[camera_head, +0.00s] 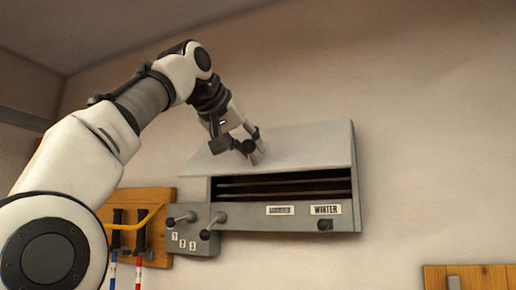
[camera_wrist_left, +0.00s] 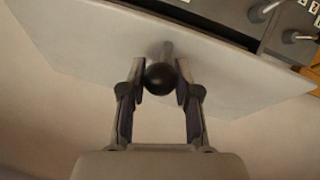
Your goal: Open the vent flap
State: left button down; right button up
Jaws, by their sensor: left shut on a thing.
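The grey vent flap (camera_head: 305,148) on the wall vent box (camera_head: 250,217) is lifted outward in the head view. Dark horizontal slots (camera_head: 280,187) show below its edge. My left gripper (camera_head: 255,151) is at the left part of the flap. In the left wrist view, its two fingers (camera_wrist_left: 161,84) are shut on a black ball knob (camera_wrist_left: 160,77) on a short stem standing out from the flap (camera_wrist_left: 85,45). My right gripper is in neither view.
A "WINTER" label (camera_head: 325,210) and another label (camera_head: 280,210) sit below the slots. A small lever box (camera_head: 190,242) marked with numbers adjoins at the left. Wooden boards (camera_head: 150,197) hang at left, with tools, and at lower right (camera_head: 490,277).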

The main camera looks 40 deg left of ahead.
pick_arm(q)
jog(key=shift+s+r+p, duration=0.25)
jog(key=shift+r+p, duration=0.15)
jog(key=shift+r, duration=0.15)
jog(key=c, duration=0.8)
grip_release()
jog(key=shift+c, duration=0.2)
jog(key=shift+s+d, duration=0.2)
jog(key=shift+s, duration=0.05)
jog(key=shift+w+a+f, duration=0.1)
jog(key=shift+w+f, duration=0.05)
jog(key=shift+w, duration=0.1)
